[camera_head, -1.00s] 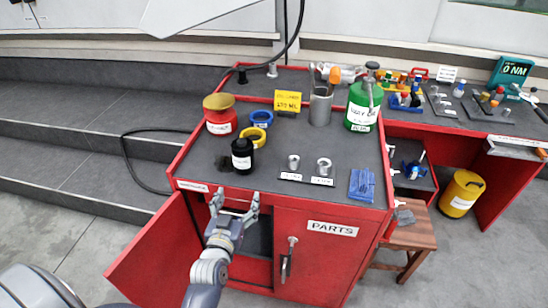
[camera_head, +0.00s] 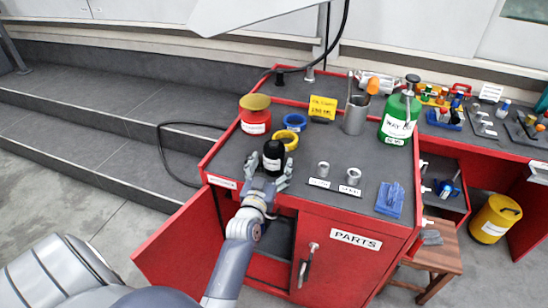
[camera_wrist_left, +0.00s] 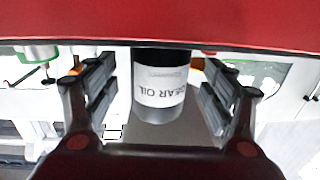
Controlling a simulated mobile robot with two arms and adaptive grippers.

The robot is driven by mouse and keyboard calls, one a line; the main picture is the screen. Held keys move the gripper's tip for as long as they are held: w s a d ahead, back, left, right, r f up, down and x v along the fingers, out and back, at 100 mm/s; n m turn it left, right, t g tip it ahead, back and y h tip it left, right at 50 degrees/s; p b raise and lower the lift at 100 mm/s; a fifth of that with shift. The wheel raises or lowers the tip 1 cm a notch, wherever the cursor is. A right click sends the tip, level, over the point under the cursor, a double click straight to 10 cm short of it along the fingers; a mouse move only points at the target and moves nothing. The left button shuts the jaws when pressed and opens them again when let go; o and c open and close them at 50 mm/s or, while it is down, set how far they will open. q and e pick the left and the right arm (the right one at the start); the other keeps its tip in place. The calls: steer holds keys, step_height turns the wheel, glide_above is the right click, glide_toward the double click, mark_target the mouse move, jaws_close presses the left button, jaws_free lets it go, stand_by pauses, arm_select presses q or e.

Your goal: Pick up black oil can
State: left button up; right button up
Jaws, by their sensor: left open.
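The black oil can (camera_head: 274,155) stands upright near the front left of the red cabinet's dark top. It has a white label, which reads "GEAR OIL" upside down in the left wrist view (camera_wrist_left: 158,92). My left gripper (camera_head: 266,178) is open at the can's near side, fingers pointing at it. In the left wrist view the can shows between the two spread fingers (camera_wrist_left: 160,100), with gaps on both sides. The can's base is partly hidden by the gripper in the head view. My right gripper is not in view.
A red can (camera_head: 256,122) and yellow and blue tape rings (camera_head: 287,138) stand close behind the black can. Metal sockets (camera_head: 323,170) and a blue cloth (camera_head: 390,199) lie to the right. A green canister (camera_head: 398,122) stands farther back. The left cabinet door (camera_head: 183,243) hangs open below.

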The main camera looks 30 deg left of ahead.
mark_target(274, 158)
arm_select(q)
steer(key=shift+x, duration=1.5)
steer(key=shift+f, duration=0.1)
steer(key=shift+c, duration=0.2)
steer(key=c, duration=1.4)
